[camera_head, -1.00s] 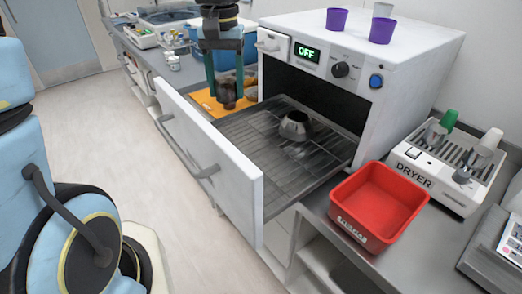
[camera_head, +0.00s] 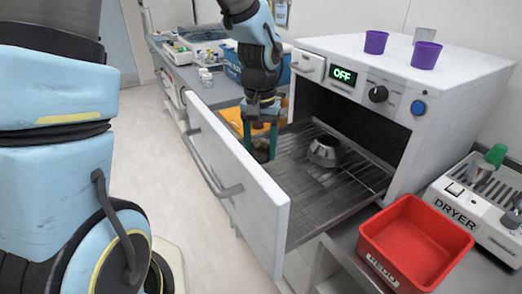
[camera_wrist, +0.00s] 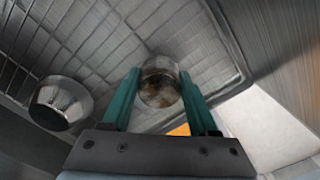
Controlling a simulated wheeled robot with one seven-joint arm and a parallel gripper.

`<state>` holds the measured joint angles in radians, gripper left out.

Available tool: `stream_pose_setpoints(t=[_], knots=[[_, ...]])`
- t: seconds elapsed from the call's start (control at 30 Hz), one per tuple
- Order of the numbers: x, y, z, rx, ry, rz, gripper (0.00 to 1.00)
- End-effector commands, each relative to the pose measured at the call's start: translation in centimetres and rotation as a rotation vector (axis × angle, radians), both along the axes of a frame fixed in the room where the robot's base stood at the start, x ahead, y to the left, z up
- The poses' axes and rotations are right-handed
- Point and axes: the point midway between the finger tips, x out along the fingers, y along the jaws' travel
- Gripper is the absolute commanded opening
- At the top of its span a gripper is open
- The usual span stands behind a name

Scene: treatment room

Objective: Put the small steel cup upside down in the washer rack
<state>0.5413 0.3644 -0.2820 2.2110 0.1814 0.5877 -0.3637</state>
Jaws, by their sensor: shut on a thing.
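My gripper (camera_head: 262,140), with teal fingers, is shut on the small steel cup, low over the left part of the washer rack (camera_head: 300,205). In the wrist view the cup (camera_wrist: 159,84) shows brownish smudges between the fingertips (camera_wrist: 160,95). I cannot tell which way its mouth faces or whether it touches the rack. In the head view the fingers mostly hide the cup. A wider steel vessel (camera_head: 325,151) sits on the rack, to the right of my gripper. It also shows in the wrist view (camera_wrist: 62,102).
The washer (camera_head: 440,100) reads OFF; its front panel (camera_head: 236,170) is pulled out with the rack. Purple cups (camera_head: 425,55) and a grey cup (camera_head: 424,35) stand on top. A red bin (camera_head: 415,240) and a dryer (camera_head: 470,215) stand at the right. An orange mat (camera_head: 232,117) lies behind my gripper.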

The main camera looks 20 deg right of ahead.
Motion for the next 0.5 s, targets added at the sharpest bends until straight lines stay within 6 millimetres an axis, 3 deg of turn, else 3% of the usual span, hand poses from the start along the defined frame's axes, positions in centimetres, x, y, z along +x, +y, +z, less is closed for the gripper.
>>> stream_pose_setpoints(t=[0.13,0.5], knots=[[-0.1,0.0,-1.3,0.001,0.002,-0.001,0.0],[0.0,0.0,-1.8,0.0,0.0,0.0,0.0]])
